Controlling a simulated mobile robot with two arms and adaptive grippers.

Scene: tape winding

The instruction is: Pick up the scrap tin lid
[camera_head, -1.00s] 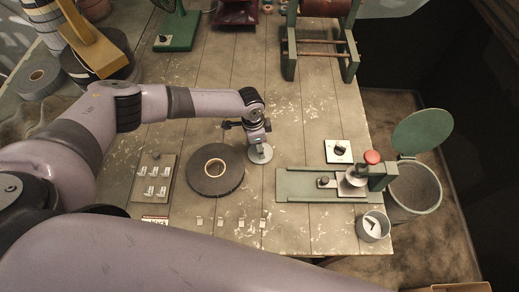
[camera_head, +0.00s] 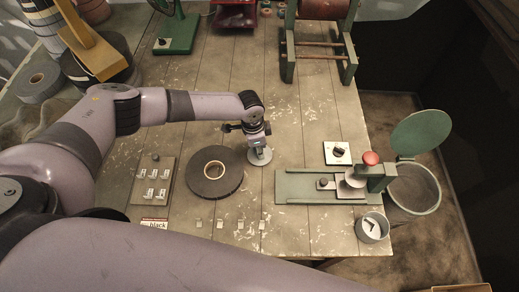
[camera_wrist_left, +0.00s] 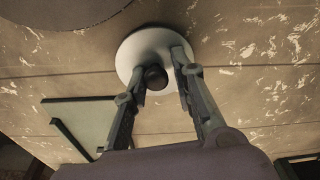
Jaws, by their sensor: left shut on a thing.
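The scrap tin lid is a pale round disc with a black knob; it lies under my left gripper in the head view (camera_head: 262,157). In the left wrist view the lid (camera_wrist_left: 143,47) fills the top middle, with the knob between the fingers. My left gripper (camera_head: 259,146), also in the left wrist view (camera_wrist_left: 165,72), is shut on the lid at its knob. Whether the lid is clear of the table cannot be told. The open scrap tin (camera_head: 372,228), with light scraps inside, stands at the front right of the table. My right gripper is not in view.
A dark tape roll (camera_head: 197,186) lies just left of the lid. A green press (camera_head: 300,187) with a red knob stands to the right. A board with small pieces (camera_head: 142,187) lies further left. A bin (camera_head: 428,197) with its lid raised stands beyond the right edge.

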